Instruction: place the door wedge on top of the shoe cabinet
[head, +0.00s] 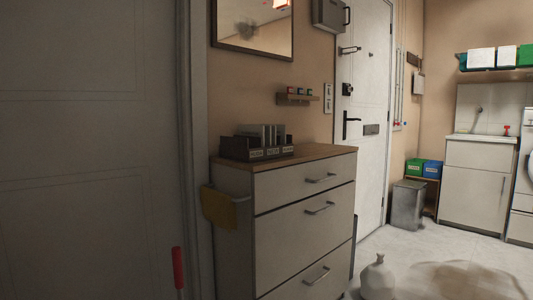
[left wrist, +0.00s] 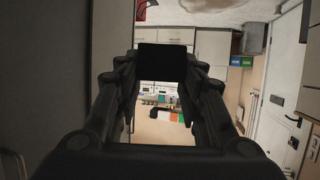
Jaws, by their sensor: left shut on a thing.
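The shoe cabinet (head: 305,222) is pale, with a wooden top (head: 325,153) and several drawers with metal handles. It stands against the wall in the middle of the head view. In the left wrist view my left gripper (left wrist: 162,75) is shut on a dark, square-looking block (left wrist: 162,59), apparently the door wedge seen end-on. Its full shape is hidden, and it is held clear of any surface that I can see. The left gripper does not show in the head view. My right gripper is in neither view.
A dark organizer (head: 257,145) stands at the left part of the cabinet top; the right part is bare. A yellow holder (head: 226,209) sticks out from the cabinet's left side. A pale sack (head: 377,279) and a rug (head: 465,281) lie on the floor to the right.

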